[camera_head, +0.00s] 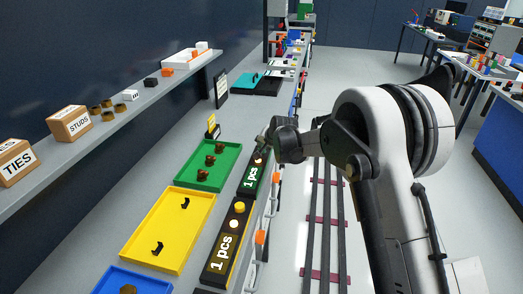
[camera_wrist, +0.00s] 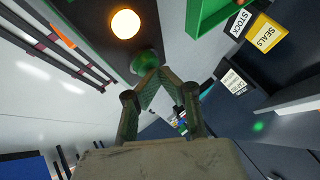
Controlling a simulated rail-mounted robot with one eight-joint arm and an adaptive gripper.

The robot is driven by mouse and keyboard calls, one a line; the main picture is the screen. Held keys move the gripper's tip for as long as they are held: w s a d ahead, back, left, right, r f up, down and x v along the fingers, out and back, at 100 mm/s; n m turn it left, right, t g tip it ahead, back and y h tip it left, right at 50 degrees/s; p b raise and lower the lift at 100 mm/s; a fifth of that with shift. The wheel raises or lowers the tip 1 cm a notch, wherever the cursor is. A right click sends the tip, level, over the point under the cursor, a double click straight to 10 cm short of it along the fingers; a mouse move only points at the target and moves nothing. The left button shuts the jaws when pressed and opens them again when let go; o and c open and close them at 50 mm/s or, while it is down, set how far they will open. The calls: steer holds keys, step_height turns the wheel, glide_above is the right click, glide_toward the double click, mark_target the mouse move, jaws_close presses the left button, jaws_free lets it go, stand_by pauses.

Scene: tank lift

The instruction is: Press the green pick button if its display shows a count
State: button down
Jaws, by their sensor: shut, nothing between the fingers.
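The green pick display (camera_head: 249,181) beside the green tray (camera_head: 184,179) reads "1 pcs" in the head view. A lit lamp (camera_head: 258,160) sits on the same dark unit. The green button (camera_wrist: 147,62) shows beside the glowing lamp (camera_wrist: 125,24) in the wrist view; in the head view my gripper hides it. My gripper (camera_head: 264,141) is over the far end of this unit. In the wrist view its fingertips (camera_wrist: 160,74) meet, empty, right by the green button. I cannot tell whether they touch it.
A yellow tray (camera_head: 142,258) and its unit (camera_head: 222,251), also reading "1 pcs", are nearer. A blue tray (camera_head: 125,285) is at the front. Small signs (camera_head: 212,126) stand behind the green tray. A shelf (camera_head: 100,128) with boxes runs along the left; floor rails are right.

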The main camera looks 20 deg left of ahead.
steer(key=shift+f, duration=0.25)
steer(key=shift+r, duration=0.1)
stand_by(0.5)
steer(key=shift+r, duration=0.85)
steer(key=shift+r+p, duration=0.65)
steer(key=shift+r, duration=1.85)
